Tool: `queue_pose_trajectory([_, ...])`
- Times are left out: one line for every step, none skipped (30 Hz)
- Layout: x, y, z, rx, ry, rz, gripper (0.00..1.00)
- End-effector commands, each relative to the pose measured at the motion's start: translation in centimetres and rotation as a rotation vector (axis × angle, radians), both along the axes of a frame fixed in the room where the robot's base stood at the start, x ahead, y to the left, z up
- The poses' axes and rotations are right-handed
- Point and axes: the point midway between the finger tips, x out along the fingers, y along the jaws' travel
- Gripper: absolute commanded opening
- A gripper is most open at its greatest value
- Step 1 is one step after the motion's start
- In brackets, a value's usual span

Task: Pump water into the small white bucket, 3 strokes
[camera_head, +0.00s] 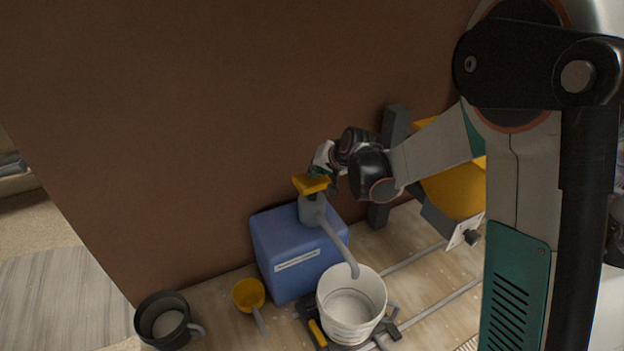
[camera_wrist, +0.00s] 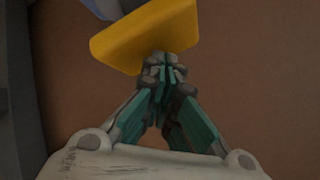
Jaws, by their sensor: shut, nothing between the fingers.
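A blue water container (camera_head: 292,247) with a label stands against the brown wall. A grey pump (camera_head: 309,208) with a yellow push top (camera_head: 307,183) sits on it. The pump's grey spout (camera_head: 341,247) slants down to the right, its end over the small white bucket (camera_head: 351,309). The bucket stands upright; its inside looks pale, and I cannot tell the water level. My gripper (camera_head: 330,177) is at the pump top, partly hidden by my wrist. In the wrist view my gripper's fingertips (camera_wrist: 165,68) are together at the edge of the yellow top (camera_wrist: 146,36); I cannot tell whether they touch.
A black pot (camera_head: 164,319) and a yellow scoop (camera_head: 249,294) stand left of the bucket. The bucket rests on a dark frame (camera_head: 385,328) with grey rails. A yellow drum-like thing (camera_head: 452,190) stands behind my arm at the right.

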Motion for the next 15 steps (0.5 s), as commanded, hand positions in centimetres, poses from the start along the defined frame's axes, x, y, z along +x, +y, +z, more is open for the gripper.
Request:
queue_pose_trajectory([0.0, 0.0, -0.1, 0.0, 0.0, 0.0, 0.0])
queue_pose_trajectory([0.0, 0.0, -0.14, 0.0, 0.0, 0.0, 0.0])
queue_pose_trajectory([0.0, 0.01, -0.19, 0.0, 0.0, 0.0, 0.0])
queue_pose_trajectory([-0.01, 0.0, -0.22, 0.0, 0.0, 0.0, 0.0])
queue_pose_trajectory([0.0, 0.01, -0.25, 0.0, 0.0, 0.0, 0.0])
queue_pose_trajectory([-0.01, 0.0, -0.3, 0.0, 0.0, 0.0, 0.0])
queue_pose_trajectory([-0.01, 0.01, -0.33, 0.0, 0.0, 0.0, 0.0])
queue_pose_trajectory([-0.01, 0.01, -0.37, 0.0, 0.0, 0.0, 0.0])
queue_pose_trajectory([-0.01, 0.01, -0.41, 0.0, 0.0, 0.0, 0.0])
queue_pose_trajectory([-0.01, 0.01, -0.45, 0.0, 0.001, 0.001, 0.0])
queue_pose_trajectory([-0.01, 0.02, -0.48, 0.0, 0.001, 0.001, 0.0])
queue_pose_trajectory([-0.01, 0.01, -0.52, 0.0, 0.001, 0.001, 0.0])
queue_pose_trajectory([-0.02, 0.01, -0.55, 0.0, 0.001, 0.001, 0.0])
queue_pose_trajectory([-0.02, 0.01, -0.59, 0.0, 0.001, 0.001, 0.0])
queue_pose_trajectory([-0.02, 0.01, -0.63, 0.0, 0.001, 0.001, 0.0])
